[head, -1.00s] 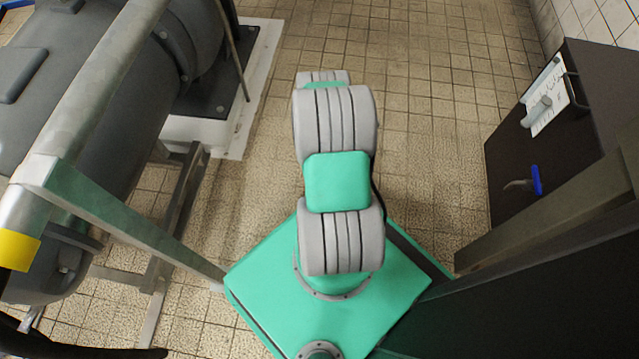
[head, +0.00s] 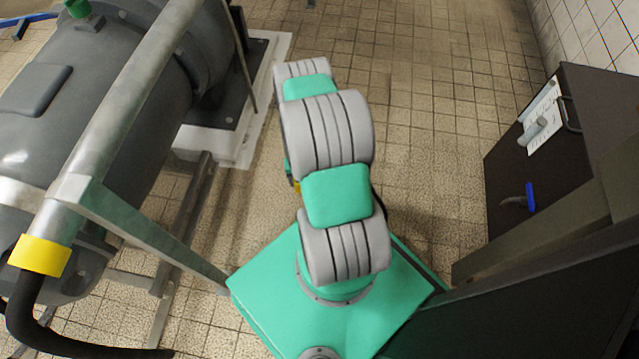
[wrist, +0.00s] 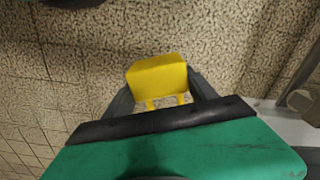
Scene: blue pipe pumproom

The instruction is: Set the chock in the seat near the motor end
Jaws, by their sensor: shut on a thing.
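The chock, a yellow block (wrist: 157,77), shows in the wrist view between the two dark fingers of my gripper (wrist: 160,90). My gripper is shut on it and holds it over the tiled floor. In the head view my arm hides the gripper. A small yellow patch (head: 297,186) shows at the arm's left side; I cannot tell if it is the chock. The large grey machine (head: 110,110) fills the left of the head view. I cannot make out the seat in either view.
A pale plinth (head: 222,147) with a dark plate stands beside the machine. A steel rail (head: 130,95) and its frame run along the left. A dark cabinet (head: 590,110) with a blue-handled item (head: 531,195) stands at right. The tiled floor between is clear.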

